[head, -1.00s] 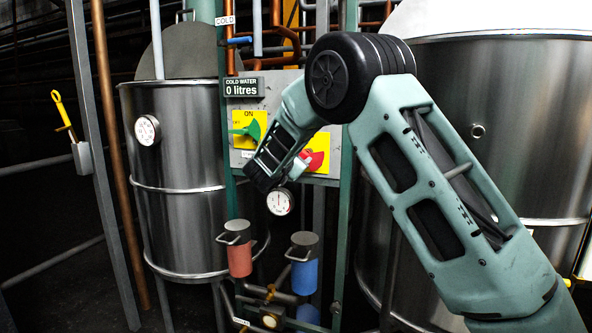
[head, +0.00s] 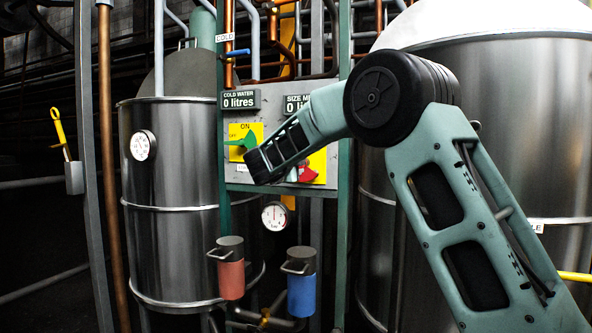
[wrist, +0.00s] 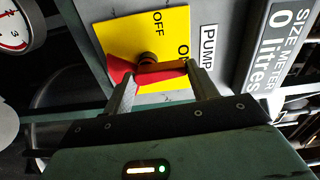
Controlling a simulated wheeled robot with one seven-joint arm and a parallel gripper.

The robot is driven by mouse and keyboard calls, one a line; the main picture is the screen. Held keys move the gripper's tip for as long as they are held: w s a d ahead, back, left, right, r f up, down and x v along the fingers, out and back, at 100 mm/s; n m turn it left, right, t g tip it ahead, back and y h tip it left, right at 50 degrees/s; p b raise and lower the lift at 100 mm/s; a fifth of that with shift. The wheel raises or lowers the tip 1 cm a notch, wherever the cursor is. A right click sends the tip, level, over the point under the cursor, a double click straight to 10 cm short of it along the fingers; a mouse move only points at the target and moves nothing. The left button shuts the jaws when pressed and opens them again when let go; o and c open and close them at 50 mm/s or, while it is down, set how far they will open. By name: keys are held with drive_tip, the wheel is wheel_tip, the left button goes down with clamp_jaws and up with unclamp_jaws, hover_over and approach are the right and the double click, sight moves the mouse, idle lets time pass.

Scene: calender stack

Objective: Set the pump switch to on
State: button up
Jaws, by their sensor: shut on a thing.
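The pump switch is a red knob (wrist: 150,72) on a yellow plate (wrist: 130,38) marked OFF and ON, beside a PUMP label (wrist: 208,48). In the wrist view my gripper (wrist: 158,77) has one finger at each end of the knob's handle and is shut on it. The handle's right end lies close to the ON mark, which a finger partly covers. In the head view the red knob (head: 308,174) shows at the lower right of the panel (head: 270,188), with its yellow plate (head: 319,160) partly hidden by my arm. My fingers are mostly hidden there.
A green switch (head: 247,138) on another yellow plate is left of my wrist. A SIZE METER display (wrist: 275,45) adjoins the PUMP label. A pressure gauge (head: 275,215) and red (head: 231,273) and blue (head: 301,290) canisters hang below. Steel tanks (head: 175,235) flank the panel.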

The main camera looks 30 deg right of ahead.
drive_tip(key=shift+s+m+b, duration=0.1)
drive_tip(key=shift+m+b, duration=0.3)
drive_tip(key=shift+m, duration=0.1)
drive_tip(key=shift+f, duration=0.1)
drive_tip(key=o, duration=1)
drive_tip(key=b+v, duration=0.1)
drive_tip(key=v, duration=1.6)
drive_tip(key=shift+s+a, duration=0.1)
drive_tip(key=shift+s, duration=0.05)
